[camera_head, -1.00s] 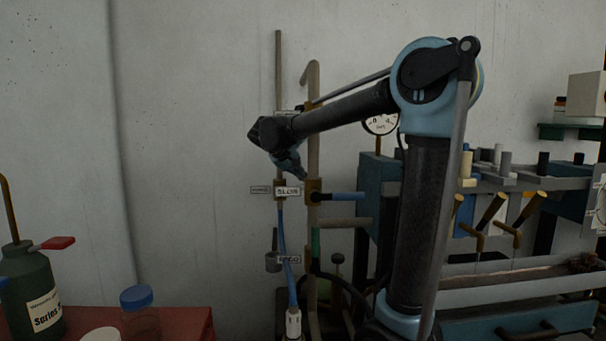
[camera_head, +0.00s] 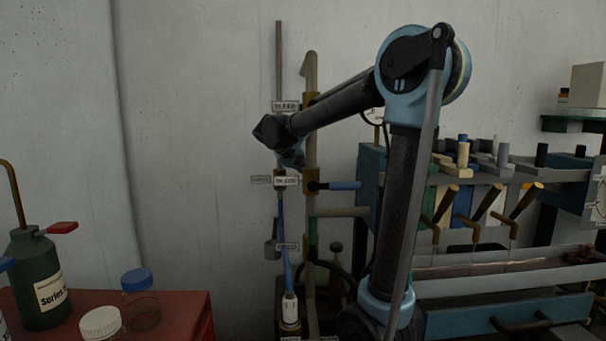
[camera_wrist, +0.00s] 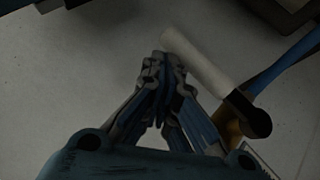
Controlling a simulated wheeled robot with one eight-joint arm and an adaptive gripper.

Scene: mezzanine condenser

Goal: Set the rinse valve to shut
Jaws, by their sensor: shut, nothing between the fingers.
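Which valve is the rinse valve cannot be told, because the labels are too small to read. A blue valve handle (camera_head: 345,186) sticks out to the right, level, from a brass fitting (camera_head: 311,188) on the thicker pipe. In the wrist view my gripper (camera_wrist: 165,65) is shut and empty. Its fingertips are close beside a pale cylindrical handle (camera_wrist: 200,62) with a black end; contact cannot be told. A blue bar (camera_wrist: 287,62) lies farther right.
A blue hose (camera_head: 287,255) runs down the thin pipe. A red table (camera_head: 185,310) at lower left holds a dark green bottle (camera_head: 35,270) and jars. The wall left of the pipes is clear.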

